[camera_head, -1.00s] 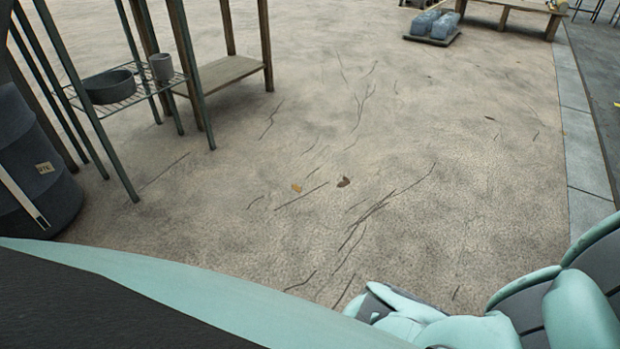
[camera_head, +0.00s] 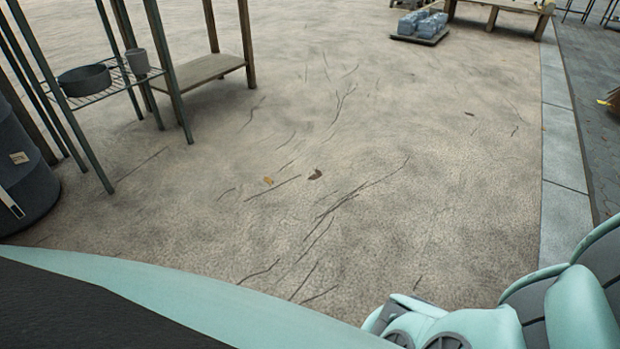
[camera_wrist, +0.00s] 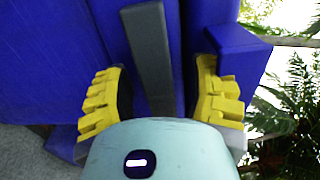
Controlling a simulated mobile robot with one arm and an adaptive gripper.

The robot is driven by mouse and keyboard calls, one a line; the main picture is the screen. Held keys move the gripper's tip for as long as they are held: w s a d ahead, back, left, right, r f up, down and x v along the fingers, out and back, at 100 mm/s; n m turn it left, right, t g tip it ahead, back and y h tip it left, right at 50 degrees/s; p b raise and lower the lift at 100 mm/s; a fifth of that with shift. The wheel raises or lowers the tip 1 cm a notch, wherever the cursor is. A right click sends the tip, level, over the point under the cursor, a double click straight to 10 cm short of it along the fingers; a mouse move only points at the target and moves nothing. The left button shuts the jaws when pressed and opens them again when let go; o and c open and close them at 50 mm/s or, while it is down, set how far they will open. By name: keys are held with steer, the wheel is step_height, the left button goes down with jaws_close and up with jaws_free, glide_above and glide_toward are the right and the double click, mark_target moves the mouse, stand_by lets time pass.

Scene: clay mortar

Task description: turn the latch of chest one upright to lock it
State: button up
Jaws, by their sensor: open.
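In the wrist view a large blue body, which looks like a chest (camera_wrist: 50,60), fills the left and middle of the picture. A dark grey bar, which looks like its latch (camera_wrist: 150,50), runs lengthwise up the picture. My gripper (camera_wrist: 160,97) is open, with one yellow-padded finger on each side of the bar. A gap shows between the bar and each finger. The bar's lower end is hidden behind my pale wrist housing. I cannot tell from this view how the bar stands against the ground. Neither chest nor latch shows in the head view.
In the head view a wire shelf (camera_head: 105,88) with a dark bowl (camera_head: 84,79) stands at left, near a dark barrel (camera_head: 24,170). Bagged blocks (camera_head: 422,24) lie far back. The sandy ground (camera_head: 400,220) is mostly clear. Green leaves (camera_wrist: 300,90) fill the wrist view's right side.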

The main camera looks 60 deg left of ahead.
steer(key=shift+s+a+f, duration=0.1)
steer(key=shift+s+a, duration=0.1)
steer(key=shift+c, duration=0.2)
steer(key=shift+w+d, duration=0.1)
steer(key=c, duration=0.6)
jaws_close()
